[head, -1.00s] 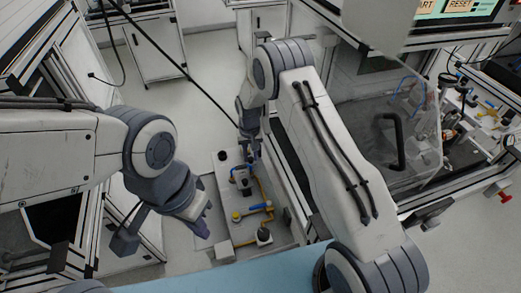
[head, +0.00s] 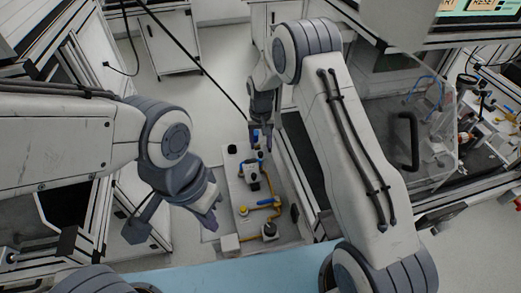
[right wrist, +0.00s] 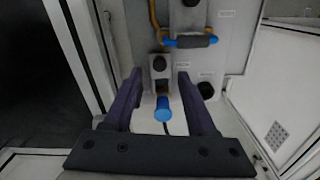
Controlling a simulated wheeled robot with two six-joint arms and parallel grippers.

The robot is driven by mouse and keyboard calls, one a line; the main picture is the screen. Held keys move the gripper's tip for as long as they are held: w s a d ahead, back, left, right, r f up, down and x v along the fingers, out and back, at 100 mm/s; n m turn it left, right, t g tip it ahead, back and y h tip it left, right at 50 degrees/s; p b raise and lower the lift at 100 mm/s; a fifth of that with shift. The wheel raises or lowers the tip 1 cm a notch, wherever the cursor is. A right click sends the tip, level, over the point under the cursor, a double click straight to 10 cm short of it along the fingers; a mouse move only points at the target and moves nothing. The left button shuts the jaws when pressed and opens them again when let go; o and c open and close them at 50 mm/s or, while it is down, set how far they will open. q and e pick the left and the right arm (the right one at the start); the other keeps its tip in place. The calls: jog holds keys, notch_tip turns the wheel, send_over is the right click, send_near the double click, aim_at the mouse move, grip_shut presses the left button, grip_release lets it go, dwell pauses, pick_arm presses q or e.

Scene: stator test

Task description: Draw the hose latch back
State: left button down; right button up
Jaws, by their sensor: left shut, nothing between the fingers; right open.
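A light panel (head: 232,188) stands below my arms with fittings on it. In the right wrist view a blue-ended pin (right wrist: 163,110) sticks out of a grey block (right wrist: 159,70); it looks like the hose latch, but the labels are too small to read. My right gripper (right wrist: 159,76) is open, with its dark fingers on either side of the pin, and no clear contact shows. In the head view my right gripper (head: 262,143) is over the panel's far end. My left gripper (head: 213,213) is shut and empty, left of the panel.
A blue handle (right wrist: 190,42) lies across the panel beyond the pin, near a yellow hose (right wrist: 154,14). A yellow-ended fitting (head: 243,211) is near the panel's front. Framed cabinets stand on both sides; grey floor (head: 185,90) is clear behind.

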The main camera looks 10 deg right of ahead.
aim_at(261, 153)
notch_tip(261, 153, up, 6)
jog(key=shift+r+b, duration=0.2)
jog(key=shift+b, duration=0.15)
